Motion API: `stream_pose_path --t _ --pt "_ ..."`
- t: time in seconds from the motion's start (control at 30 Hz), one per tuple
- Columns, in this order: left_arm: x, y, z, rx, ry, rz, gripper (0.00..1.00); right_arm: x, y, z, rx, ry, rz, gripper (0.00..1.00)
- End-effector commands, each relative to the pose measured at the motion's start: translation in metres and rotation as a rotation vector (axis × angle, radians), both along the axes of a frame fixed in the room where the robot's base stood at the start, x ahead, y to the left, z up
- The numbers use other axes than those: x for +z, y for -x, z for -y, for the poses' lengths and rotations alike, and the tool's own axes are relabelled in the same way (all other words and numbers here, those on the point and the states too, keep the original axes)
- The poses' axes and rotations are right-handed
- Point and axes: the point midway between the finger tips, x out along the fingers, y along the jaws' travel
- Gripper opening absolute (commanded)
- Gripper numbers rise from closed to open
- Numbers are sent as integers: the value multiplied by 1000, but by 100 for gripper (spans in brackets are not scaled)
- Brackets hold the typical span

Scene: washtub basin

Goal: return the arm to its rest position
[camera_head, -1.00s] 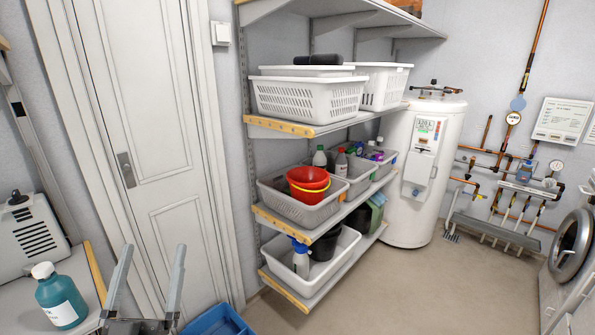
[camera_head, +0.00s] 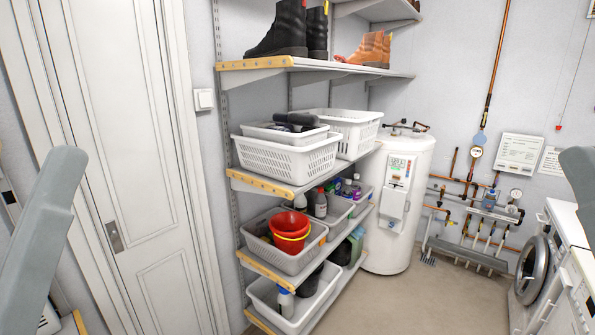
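A smooth grey part of mine (camera_head: 580,175) cuts into the right edge in the head view, close to the camera. Another large grey part of mine (camera_head: 45,220) rises along the left edge, with a rounded top leaning right. Both are cropped, so I cannot tell for sure whether they are fingers or arm links. I see nothing held between or beside them. I cannot make out a whole gripper or the opening of its fingers.
A wall shelf (camera_head: 290,185) holds white baskets (camera_head: 287,157), a red bucket (camera_head: 290,226) and bottles; boots (camera_head: 283,33) stand above. A white water heater (camera_head: 395,215), pipes and a washing machine (camera_head: 535,268) are beyond. A closed door (camera_head: 115,140) is left. The floor (camera_head: 420,300) is clear.

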Motion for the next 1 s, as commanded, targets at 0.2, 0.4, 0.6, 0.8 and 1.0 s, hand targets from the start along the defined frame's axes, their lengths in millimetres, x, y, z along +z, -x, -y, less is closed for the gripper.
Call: stream_pose_path --t 0.2,0.4,0.6,0.8,1.0 --pt "136 0 0 1 1 0 100 136 0 0 0 0 1 0" --pt "217 -1 0 1 1 -1 100 217 0 0 0 0 1 0" --pt "242 -1 0 1 1 -1 100 243 0 0 0 0 0 0" --pt "239 -1 0 1 1 0 100 239 0 0 0 0 -1 0" --pt "239 -1 0 1 1 0 100 239 0 0 0 0 0 0"
